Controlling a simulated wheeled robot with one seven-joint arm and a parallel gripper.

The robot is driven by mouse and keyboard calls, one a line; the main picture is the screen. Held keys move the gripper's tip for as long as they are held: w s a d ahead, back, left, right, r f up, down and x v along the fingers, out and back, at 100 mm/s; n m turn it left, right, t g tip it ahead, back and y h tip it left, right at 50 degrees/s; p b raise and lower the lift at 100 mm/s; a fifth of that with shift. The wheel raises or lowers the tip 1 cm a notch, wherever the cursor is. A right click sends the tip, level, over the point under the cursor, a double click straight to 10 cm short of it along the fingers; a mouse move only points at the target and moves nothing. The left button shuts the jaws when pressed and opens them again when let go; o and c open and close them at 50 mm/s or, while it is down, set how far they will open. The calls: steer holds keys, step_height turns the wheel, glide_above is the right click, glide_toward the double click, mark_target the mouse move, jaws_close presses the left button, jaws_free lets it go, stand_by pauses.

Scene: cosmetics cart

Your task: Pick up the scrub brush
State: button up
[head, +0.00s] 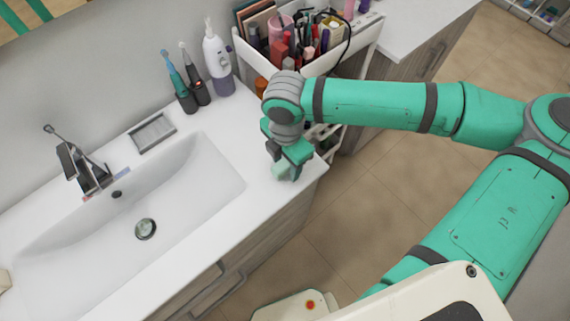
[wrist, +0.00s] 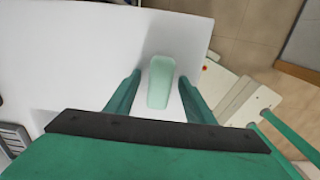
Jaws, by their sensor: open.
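The scrub brush, a pale mint-green oblong piece (wrist: 160,82), lies on the white countertop near its corner. In the wrist view it sits between the two fingers of my gripper (wrist: 158,85), with a gap on each side. In the head view the brush (head: 283,171) shows just below my gripper (head: 288,160), partly hidden by it. My gripper is open and points down over the brush. I cannot tell how far the fingertips are above the counter.
A white sink basin (head: 160,190) with a faucet (head: 80,168) is left of my gripper. A soap dish (head: 152,132), electric toothbrushes (head: 178,82) and a white oral irrigator (head: 217,62) stand behind. A cosmetics cart (head: 243,52) is close behind my arm. The counter's edge is near the brush.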

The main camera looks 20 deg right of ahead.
steer(key=shift+w, duration=0.1)
steer(key=c, duration=1.1)
